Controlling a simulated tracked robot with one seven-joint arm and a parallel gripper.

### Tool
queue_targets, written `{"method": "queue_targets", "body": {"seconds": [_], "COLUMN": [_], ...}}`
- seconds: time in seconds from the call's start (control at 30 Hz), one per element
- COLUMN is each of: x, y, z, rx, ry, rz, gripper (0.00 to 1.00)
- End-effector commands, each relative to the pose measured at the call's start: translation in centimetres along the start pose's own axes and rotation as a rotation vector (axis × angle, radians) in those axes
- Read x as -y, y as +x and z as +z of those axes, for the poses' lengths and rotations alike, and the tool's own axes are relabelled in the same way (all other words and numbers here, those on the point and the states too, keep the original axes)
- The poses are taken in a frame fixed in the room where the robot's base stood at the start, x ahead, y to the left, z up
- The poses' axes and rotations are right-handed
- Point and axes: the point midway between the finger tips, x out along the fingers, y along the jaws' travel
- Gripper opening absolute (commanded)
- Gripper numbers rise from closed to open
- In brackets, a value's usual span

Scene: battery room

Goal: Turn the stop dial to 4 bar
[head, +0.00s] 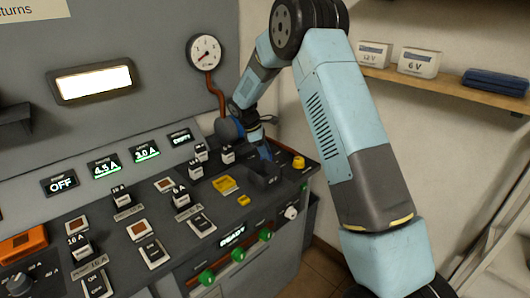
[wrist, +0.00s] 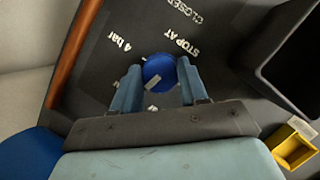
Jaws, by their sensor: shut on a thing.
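In the wrist view the blue round stop dial (wrist: 160,70) sits on a dark panel marked "4 bar", "STOP AT" and "CLOSED". A pale mark shows on its lower left part, and a small white tick lies at its upper left edge. My gripper (wrist: 159,82) is shut on the dial, one finger on each side. The "4 bar" label (wrist: 119,41) is up and left of the dial. In the head view my gripper (head: 264,148) is at the back right of the console, and the dial cannot be made out there.
A round gauge (head: 205,52) with a copper pipe (head: 215,92) is on the wall panel; its reading is too small to tell. Switches and displays cover the console (head: 190,262). A dark holder (head: 265,177) and a yellow block (wrist: 293,147) are close by. A shelf (head: 450,85) is at right.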

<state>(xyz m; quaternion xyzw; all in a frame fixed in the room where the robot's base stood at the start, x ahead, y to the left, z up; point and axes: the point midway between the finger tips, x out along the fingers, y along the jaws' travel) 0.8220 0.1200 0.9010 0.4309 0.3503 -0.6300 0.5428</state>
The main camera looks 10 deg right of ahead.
Motion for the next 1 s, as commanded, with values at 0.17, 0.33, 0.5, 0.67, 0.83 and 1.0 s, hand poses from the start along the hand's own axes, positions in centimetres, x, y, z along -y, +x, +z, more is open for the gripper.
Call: {"method": "queue_targets", "body": {"seconds": [0.17,0.33,0.5,0.67,0.83,1.0], "x": [-0.37,-0.46,-0.55,-0.64,-0.72,-0.77], "y": [-0.19,-0.18,-0.19,-0.19,-0.14,-0.13], "z": [-0.12,-0.05,-0.05,0.03,0.11,0.2], "rx": [0.0,0.005,0.008,0.012,0.017,0.02], "ry": [0.157,0.306,0.455,0.596,0.745,0.893], "rz": [-0.058,-0.12,-0.181,-0.239,-0.302,-0.363], "gripper": [0.13,0.13,0.13,0.13,0.13,0.13]}}
